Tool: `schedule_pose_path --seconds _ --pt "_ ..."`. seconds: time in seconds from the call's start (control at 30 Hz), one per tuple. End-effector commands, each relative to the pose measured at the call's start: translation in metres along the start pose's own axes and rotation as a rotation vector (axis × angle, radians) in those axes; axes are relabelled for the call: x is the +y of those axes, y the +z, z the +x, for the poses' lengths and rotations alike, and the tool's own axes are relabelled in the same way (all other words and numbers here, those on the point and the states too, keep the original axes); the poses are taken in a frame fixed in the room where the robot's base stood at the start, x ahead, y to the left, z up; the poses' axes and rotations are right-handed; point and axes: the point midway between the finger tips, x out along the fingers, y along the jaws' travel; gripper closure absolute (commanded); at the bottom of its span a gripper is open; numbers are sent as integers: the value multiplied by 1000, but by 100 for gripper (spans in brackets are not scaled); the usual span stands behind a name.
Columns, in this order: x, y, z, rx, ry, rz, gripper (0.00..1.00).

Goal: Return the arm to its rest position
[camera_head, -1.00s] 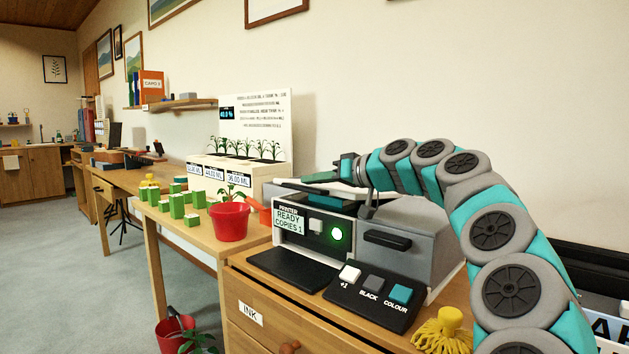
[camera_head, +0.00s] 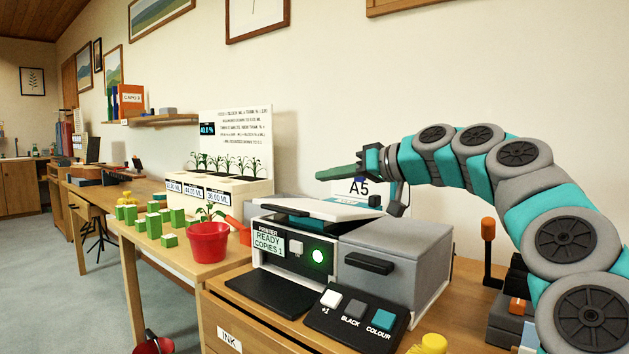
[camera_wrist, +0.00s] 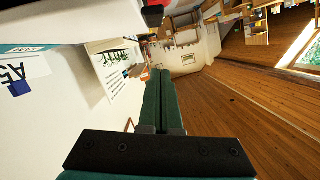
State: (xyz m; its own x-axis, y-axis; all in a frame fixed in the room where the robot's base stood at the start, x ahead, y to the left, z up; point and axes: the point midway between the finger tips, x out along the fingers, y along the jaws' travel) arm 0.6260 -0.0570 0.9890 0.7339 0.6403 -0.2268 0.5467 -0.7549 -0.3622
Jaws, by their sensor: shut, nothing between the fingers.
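My gripper (camera_head: 342,172) is at the end of my teal and grey arm, raised above the printer and pointing left in the head view. Its dark green fingers lie together with nothing between them; the closed fingers also show in the wrist view (camera_wrist: 161,100). The arm bends from the lower right up and over to the left. The printer (camera_head: 330,258) stands below on a wooden cabinet, its display reading READY, COPIES 1, beside a lit green button. The printer's lid looks slightly raised. Gripper and printer appear apart.
A red pot (camera_head: 208,243) with a plant and several green blocks (camera_head: 154,225) stand on the table at left. A planter box (camera_head: 218,186) is behind them. A button panel (camera_head: 357,317) lies before the printer. A black post with an orange top (camera_head: 488,240) stands right. Air left of the gripper is clear.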

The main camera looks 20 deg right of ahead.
Motion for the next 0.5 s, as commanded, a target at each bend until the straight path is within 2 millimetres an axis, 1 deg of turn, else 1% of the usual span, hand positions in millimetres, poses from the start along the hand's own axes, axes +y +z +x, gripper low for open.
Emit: schedule_pose_path --seconds 0.07,0.17,0.27,0.3,0.37,0.4,0.47,0.5 --pt "-2 1 -3 -5 -1 0 100" --pt "-16 10 0 -40 -10 0 100" --pt "-47 34 11 -123 -27 -2 100" --pt "-61 47 15 -165 -31 -3 100" --pt "-82 73 22 -243 -31 -2 100" --pt "-95 91 25 -293 -28 1 100" --pt "-113 120 27 -368 -18 3 100" --pt "-122 141 28 -421 -7 6 100"
